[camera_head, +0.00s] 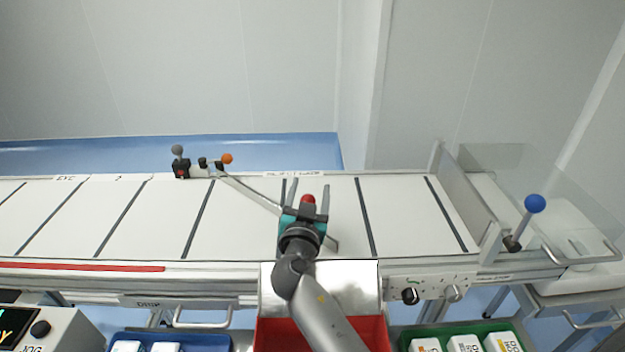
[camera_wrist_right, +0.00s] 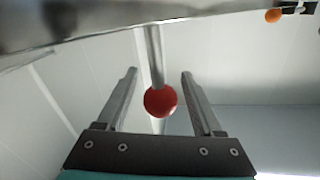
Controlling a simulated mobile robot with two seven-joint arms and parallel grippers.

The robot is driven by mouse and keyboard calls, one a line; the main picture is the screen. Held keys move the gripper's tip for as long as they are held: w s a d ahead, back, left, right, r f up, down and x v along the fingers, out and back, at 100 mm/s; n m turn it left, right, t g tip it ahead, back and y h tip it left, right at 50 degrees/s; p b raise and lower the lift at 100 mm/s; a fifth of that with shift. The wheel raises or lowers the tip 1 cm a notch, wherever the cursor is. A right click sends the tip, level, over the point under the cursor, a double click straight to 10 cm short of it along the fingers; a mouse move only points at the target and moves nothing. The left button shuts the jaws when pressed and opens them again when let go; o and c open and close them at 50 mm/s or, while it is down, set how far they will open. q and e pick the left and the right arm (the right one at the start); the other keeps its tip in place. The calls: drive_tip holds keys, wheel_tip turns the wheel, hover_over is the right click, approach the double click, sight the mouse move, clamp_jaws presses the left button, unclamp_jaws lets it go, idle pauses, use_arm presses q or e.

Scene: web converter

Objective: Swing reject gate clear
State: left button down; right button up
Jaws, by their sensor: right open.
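The reject gate (camera_head: 250,194) is a thin grey bar lying slantwise across the white conveyor, from a pivot at the back edge towards my right gripper. A red ball knob (camera_head: 308,199) shows between the fingers of my right gripper (camera_head: 306,190). In the right wrist view the red knob (camera_wrist_right: 160,102) sits on a grey stem between the two open fingers (camera_wrist_right: 158,85), with gaps on both sides. The gripper hides the far part of the bar in the head view. My left gripper is not in view.
An orange knob (camera_head: 227,159) and a grey knob (camera_head: 177,150) stand at the conveyor's back edge. A blue-knobbed lever (camera_head: 535,204) stands at the right by a clear guard. A red bin (camera_head: 377,331) and a green tray (camera_head: 404,334) with boxes sit in front.

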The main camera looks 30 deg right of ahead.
clamp_jaws()
idle(0.7)
idle(0.9)
